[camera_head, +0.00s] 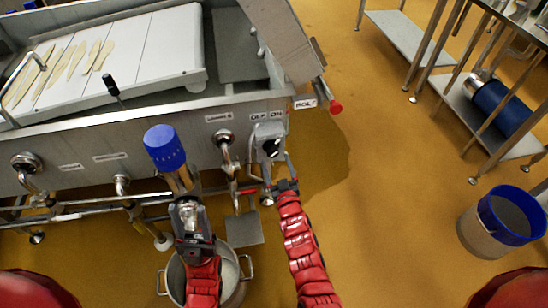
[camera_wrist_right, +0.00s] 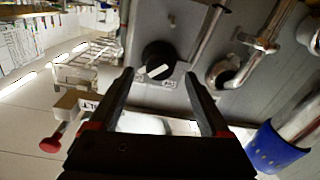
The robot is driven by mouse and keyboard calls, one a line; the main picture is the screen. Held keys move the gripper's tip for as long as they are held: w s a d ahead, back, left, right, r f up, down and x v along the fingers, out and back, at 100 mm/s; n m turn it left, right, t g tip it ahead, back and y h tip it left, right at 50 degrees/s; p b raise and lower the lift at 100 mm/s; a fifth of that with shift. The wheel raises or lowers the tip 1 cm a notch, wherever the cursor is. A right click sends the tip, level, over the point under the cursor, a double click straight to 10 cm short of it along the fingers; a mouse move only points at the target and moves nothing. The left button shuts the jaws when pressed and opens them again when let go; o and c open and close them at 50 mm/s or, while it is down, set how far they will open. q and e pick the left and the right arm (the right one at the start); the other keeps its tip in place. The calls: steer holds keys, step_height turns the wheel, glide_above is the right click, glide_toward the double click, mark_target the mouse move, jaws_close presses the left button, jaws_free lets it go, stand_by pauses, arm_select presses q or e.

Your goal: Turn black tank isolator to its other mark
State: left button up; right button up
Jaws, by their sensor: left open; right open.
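The black tank isolator (camera_head: 271,147) is a round knob with a white pointer bar on a grey box on the tank's front, below OFF and ON labels. It also shows in the right wrist view (camera_wrist_right: 158,55), ahead of the fingertips. I cannot tell which mark the pointer is at. My right gripper (camera_head: 275,170) is open, its fingers reaching toward the knob from below. In the right wrist view, the open fingers (camera_wrist_right: 158,76) frame the knob with nothing between them.
A steel pot (camera_head: 247,268) stands on the floor behind my left gripper. Pipes and valves (camera_head: 225,137) run along the tank front (camera_head: 90,150), left of the knob. A red button (camera_head: 335,107) sticks out at the tank's right corner. The floor to the right is clear up to a blue-rimmed bin (camera_head: 470,232).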

mark_target(273, 155)
steer(key=shift+b+x, duration=0.3)
steer(key=shift+x, duration=1.45)
jaws_close()
